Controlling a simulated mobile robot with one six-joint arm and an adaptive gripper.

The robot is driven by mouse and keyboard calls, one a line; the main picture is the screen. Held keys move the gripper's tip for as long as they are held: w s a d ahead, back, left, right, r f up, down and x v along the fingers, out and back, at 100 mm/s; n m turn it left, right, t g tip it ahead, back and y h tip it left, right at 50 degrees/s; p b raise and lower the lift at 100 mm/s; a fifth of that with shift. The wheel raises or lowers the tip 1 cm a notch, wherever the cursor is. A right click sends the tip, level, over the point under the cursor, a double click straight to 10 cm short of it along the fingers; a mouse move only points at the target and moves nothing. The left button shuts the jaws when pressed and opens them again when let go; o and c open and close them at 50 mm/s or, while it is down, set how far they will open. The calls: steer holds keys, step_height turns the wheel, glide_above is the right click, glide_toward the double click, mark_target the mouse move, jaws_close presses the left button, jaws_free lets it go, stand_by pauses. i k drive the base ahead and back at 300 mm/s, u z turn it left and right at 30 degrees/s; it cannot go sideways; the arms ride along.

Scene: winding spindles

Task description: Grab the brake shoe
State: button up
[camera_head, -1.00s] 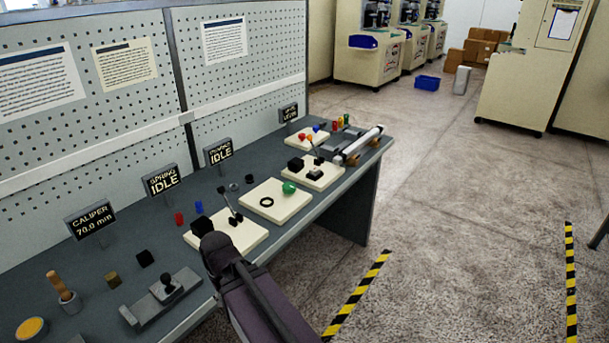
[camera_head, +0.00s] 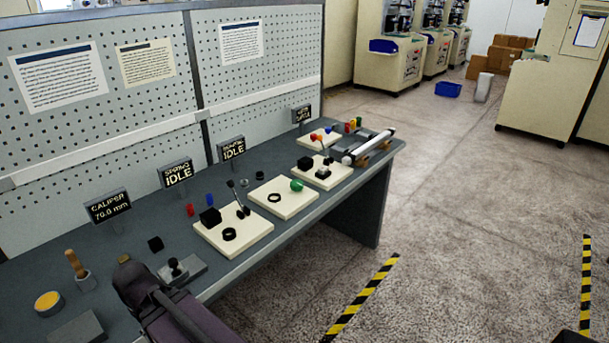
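I cannot tell for sure which part is the brake shoe. Candidates are small dark blocks on the bench: a black block (camera_head: 155,244) behind the grey knobbed fixture, a brownish block (camera_head: 124,259) partly hidden by my arm, and a larger black block (camera_head: 209,216) on the nearest cream plate. My gripper's fingers do not show, and nothing is seen held.
The bench (camera_head: 235,265) carries cream plates (camera_head: 262,224) with rings and small parts, a caliper display (camera_head: 108,206), a wooden-handled tool (camera_head: 75,264) and a yellow-topped pot (camera_head: 48,303). A pegboard (camera_head: 150,95) stands behind.

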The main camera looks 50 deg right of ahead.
mark_target(322, 170)
steer(key=u, duration=1.15)
steer(key=k, duration=1.15)
steer(key=z, duration=4)
steer(key=i, duration=0.1)
steer(key=u, duration=2.1)
